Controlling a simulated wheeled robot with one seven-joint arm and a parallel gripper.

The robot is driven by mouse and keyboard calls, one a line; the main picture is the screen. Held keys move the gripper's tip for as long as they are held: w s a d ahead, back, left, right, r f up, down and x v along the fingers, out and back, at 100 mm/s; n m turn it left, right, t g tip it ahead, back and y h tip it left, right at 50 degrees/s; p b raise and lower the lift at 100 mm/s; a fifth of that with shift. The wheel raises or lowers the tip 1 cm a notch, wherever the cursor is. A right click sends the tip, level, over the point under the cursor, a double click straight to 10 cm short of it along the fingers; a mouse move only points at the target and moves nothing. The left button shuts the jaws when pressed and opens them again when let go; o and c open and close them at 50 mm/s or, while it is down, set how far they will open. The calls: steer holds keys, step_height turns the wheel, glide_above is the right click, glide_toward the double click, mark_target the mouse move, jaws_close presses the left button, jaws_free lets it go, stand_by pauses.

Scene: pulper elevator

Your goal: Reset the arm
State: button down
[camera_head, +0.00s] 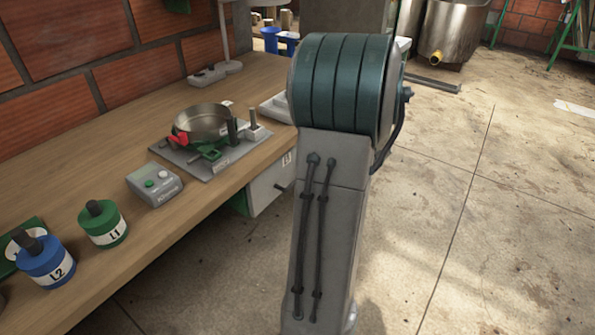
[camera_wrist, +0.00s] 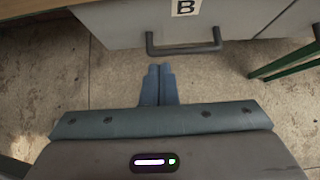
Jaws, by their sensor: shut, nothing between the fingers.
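My gripper (camera_wrist: 158,72) shows in the wrist view with its two blue-grey fingers together, shut and empty. It points at the concrete floor, just below a grey drawer front (camera_wrist: 130,22) marked B. The drawer's dark handle (camera_wrist: 184,46) is a little beyond the fingertips in the picture, apart from them. In the head view my arm stands upright in the middle, grey below with a dark teal drum-shaped joint on top. My gripper is not visible in the head view.
A wooden workbench (camera_head: 95,180) runs along the brick wall at left. It bears a metal pan (camera_head: 202,119) on a grey plate, a control box (camera_head: 154,184), a green canister L1 (camera_head: 103,226) and a blue canister L2 (camera_head: 46,264). Open floor (camera_head: 480,210) lies to the right.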

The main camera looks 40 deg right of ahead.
steer(key=shift+v, duration=1.7)
steer(key=shift+s, duration=0.1)
steer(key=a+r+n+g+y+p, duration=0.1)
steer(key=a+r+n+g+p, duration=0.1)
steer(key=a+r+n+p, duration=0.6)
steer(key=a+r+n+g+y+p, duration=0.15)
steer(key=a+r+n, duration=0.35)
steer(key=a, duration=0.7)
steer(key=s+a+r+n+g+h+p, duration=0.1)
steer(key=s+a+r+n+p, duration=0.3)
steer(key=n, duration=0.6)
steer(key=s+a+r+n+g+h+p, duration=0.1)
steer(key=s+a+r+n+h+p, duration=0.2)
steer(key=a+n, duration=0.5)
step_height(320, 180, up, 3)
steer(key=shift+s+a+n+p, duration=0.2)
steer(key=shift+s+n+p, duration=0.4)
steer(key=shift+n+p, duration=0.5)
